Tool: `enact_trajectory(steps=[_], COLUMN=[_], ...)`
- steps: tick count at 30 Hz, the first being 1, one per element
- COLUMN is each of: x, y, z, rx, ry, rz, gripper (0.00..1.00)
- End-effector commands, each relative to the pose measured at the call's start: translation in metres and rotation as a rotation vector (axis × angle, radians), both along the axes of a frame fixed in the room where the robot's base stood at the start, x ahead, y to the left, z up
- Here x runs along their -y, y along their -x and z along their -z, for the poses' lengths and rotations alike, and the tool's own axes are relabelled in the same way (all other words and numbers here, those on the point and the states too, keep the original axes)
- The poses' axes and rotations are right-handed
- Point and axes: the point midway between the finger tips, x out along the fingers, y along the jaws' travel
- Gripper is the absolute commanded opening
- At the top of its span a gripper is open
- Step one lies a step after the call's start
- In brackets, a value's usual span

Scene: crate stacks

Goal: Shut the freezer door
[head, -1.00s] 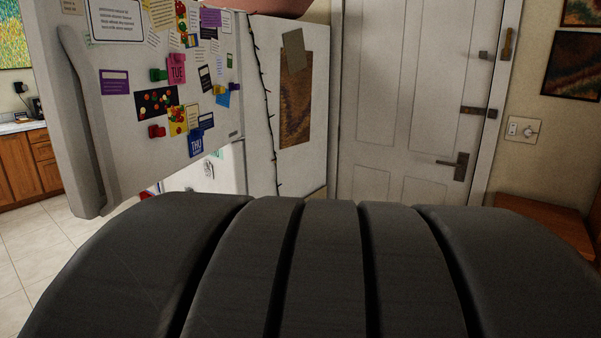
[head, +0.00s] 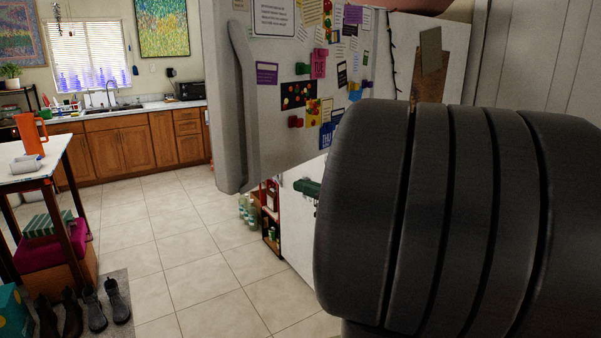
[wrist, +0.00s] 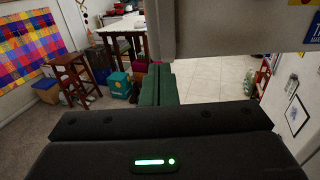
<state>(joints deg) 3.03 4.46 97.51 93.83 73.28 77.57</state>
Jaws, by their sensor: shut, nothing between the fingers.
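The white freezer door (head: 290,100) stands open in the head view, its face covered with magnets, notes and cards. Its long vertical handle (head: 240,110) is along the left edge. In the wrist view the door (wrist: 225,30) fills the upper right as a pale slab. My gripper (head: 307,187) shows as a small green tip just below the door's lower edge, beside my dark arm. In the wrist view its green fingers (wrist: 158,85) are together and empty, near the door's lower left corner. I cannot tell whether they touch the door. My arm hides part of the freezer.
The white freezer side (head: 455,40) with a string of lights is at right. A small red shelf (head: 270,215) with bottles stands below the door. A table (head: 25,165), boxes and boots are at left. Tiled floor (head: 165,250) between is clear.

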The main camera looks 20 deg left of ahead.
Motion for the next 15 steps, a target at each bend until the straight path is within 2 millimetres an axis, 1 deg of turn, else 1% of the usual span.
enact_trajectory(steps=[1, 8, 15], x=[-0.008, -0.044, -0.085], y=[-0.002, -0.015, -0.030], z=[-0.001, 0.000, 0.000], rx=[-0.001, -0.002, -0.001], ry=[0.000, 0.002, 0.003], rz=[-0.005, -0.005, -0.004], gripper=[0.00, 0.00, 0.00])
